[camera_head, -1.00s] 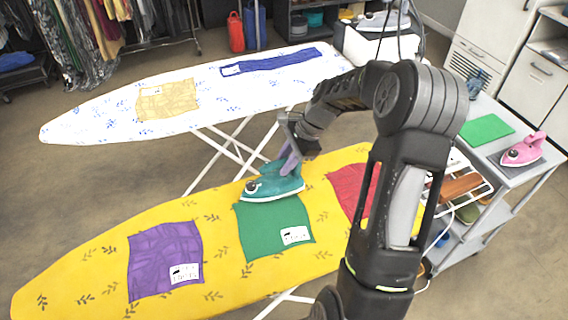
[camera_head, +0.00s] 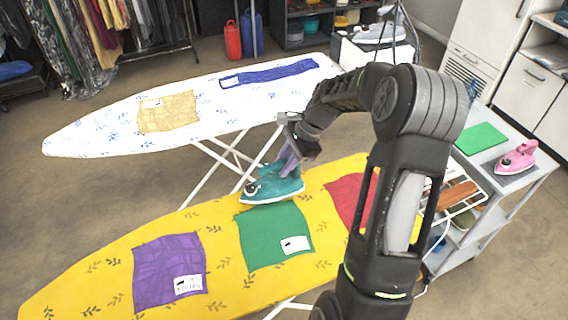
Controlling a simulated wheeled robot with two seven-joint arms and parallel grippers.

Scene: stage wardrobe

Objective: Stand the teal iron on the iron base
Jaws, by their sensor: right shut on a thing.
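The teal iron (camera_head: 270,191) is at the far edge of the green cloth (camera_head: 274,238) on the yellow ironing board (camera_head: 110,270), soleplate down and nose to the left. I cannot tell whether it touches the board or hangs just above it. My right gripper (camera_head: 290,160) is shut on its handle from above; the fingers partly hide the handle. A wire rack (camera_head: 478,190) shows at the board's right end, partly behind my right arm, with a brown item at it. I cannot tell for sure which thing is the iron base. My left gripper is not in view.
A pink iron (camera_head: 517,158) stands on the grey cart (camera_head: 535,180) beside a green pad (camera_head: 482,138). A purple cloth (camera_head: 168,270) and a red cloth (camera_head: 350,198) lie on the yellow board.

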